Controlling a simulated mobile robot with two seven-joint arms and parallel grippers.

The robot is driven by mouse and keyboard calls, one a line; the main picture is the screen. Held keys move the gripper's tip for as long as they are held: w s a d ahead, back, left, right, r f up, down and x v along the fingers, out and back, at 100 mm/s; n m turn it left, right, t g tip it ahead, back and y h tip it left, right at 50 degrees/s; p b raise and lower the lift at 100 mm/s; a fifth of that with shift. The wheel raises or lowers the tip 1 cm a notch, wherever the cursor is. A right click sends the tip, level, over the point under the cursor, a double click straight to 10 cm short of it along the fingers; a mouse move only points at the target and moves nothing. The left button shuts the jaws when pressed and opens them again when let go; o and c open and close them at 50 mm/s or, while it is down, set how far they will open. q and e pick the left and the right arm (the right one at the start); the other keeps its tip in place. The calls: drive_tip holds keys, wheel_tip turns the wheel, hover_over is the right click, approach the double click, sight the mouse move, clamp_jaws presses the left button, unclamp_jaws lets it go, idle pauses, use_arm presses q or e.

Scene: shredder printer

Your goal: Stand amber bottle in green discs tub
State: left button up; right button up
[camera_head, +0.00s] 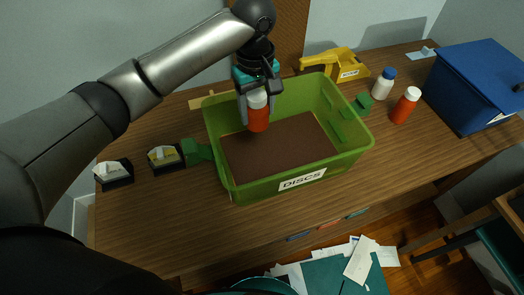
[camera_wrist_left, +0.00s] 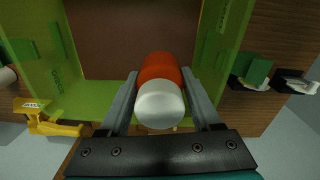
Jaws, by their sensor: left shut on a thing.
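The amber bottle (camera_head: 258,120), orange-red with a white cap, is upright between the fingers of my left gripper (camera_head: 258,110). The gripper is shut on it from above, and the wrist view shows its white cap (camera_wrist_left: 160,105) between the two fingers. The green discs tub (camera_head: 297,181) is an open, see-through box labelled DISCS on the desk. The bottle is over the tub's far left part, inside the rim as seen from above. I cannot tell whether its base touches the brown floor of the tub (camera_head: 280,148). My right gripper is not in view.
A second orange bottle (camera_head: 404,106) and a white bottle with a blue cap (camera_head: 383,84) stand right of the tub. A blue box (camera_head: 478,85) is farther right. A yellow holder (camera_head: 340,66) is behind. Two small card holders (camera_head: 164,158) are left. The front desk strip is clear.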

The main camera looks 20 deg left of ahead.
use_arm(q)
wheel_tip(320, 180, down, 12)
drive_tip(key=b, duration=0.3)
wheel_tip(320, 180, down, 3)
drive_tip(key=shift+r+b, duration=0.1)
drive_tip(key=shift+b, duration=0.7)
drive_tip(key=shift+f, duration=0.35)
drive_tip(key=shift+r, duration=0.1)
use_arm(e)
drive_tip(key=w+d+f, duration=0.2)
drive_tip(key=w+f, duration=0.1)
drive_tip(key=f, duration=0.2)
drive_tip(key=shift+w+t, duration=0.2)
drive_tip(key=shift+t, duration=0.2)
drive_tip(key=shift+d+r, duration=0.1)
use_arm(q)
drive_tip(key=o, duration=1.5)
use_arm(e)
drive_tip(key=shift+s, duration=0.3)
